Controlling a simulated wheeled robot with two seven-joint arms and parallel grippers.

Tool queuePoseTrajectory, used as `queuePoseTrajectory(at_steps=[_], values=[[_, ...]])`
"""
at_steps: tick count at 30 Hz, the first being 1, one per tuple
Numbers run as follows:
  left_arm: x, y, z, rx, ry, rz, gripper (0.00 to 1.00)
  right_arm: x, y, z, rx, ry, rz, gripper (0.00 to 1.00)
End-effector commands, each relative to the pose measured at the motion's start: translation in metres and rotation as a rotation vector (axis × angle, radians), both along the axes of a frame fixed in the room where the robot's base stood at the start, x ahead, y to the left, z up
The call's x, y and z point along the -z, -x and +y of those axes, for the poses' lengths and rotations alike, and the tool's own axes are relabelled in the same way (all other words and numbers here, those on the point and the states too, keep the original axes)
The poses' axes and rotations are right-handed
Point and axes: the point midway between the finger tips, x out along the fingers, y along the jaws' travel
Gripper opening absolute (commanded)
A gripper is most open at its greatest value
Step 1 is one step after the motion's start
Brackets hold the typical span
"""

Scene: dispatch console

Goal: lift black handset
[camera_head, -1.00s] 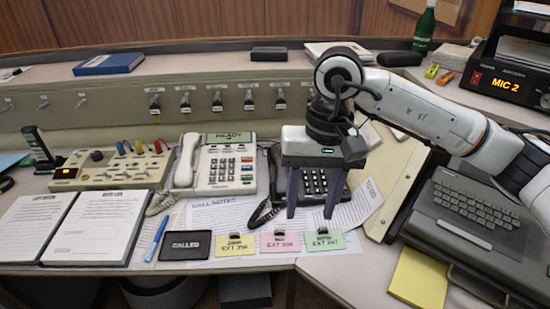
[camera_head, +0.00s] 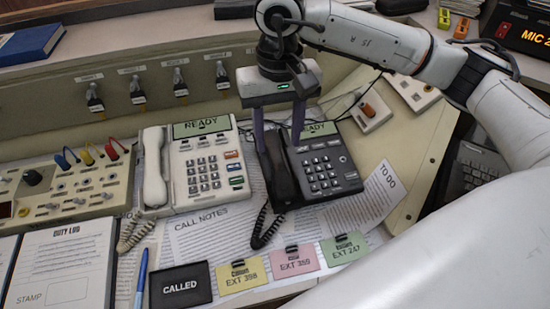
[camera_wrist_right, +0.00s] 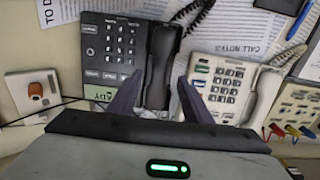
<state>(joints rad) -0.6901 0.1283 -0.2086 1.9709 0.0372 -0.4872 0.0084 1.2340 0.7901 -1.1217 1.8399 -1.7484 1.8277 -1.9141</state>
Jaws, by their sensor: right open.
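The black handset (camera_head: 279,168) lies on the left side of the black desk phone (camera_head: 328,170), its coiled cord hanging toward the papers. My right gripper (camera_head: 280,145) is open above the phone's upper part, with one finger near the handset's top end and the other over the phone body. In the right wrist view the black handset (camera_wrist_right: 161,68) lies between the two spread fingers of my right gripper (camera_wrist_right: 158,95), and nothing is gripped. Whether the fingers touch the handset cannot be told. My left gripper is not in view.
A white phone (camera_head: 208,166) with its own white handset (camera_head: 155,167) stands close to the left. A call button box (camera_head: 370,111) is to the right.

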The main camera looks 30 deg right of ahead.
Motion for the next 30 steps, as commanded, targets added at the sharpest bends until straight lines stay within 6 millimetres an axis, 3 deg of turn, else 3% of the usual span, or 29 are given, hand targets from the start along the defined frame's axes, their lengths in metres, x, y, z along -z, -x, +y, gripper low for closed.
queuePoseTrajectory(at_steps=[14, 23, 30], values=[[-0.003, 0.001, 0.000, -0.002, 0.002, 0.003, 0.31, 0.060, -0.004, -0.002, 0.000, -0.001, 0.002, 0.45], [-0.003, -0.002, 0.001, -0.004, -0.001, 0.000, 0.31, 0.066, -0.005, -0.002, 0.000, -0.001, -0.001, 0.45], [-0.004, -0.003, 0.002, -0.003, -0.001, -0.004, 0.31, 0.065, -0.005, -0.002, 0.000, -0.001, -0.001, 0.07]])
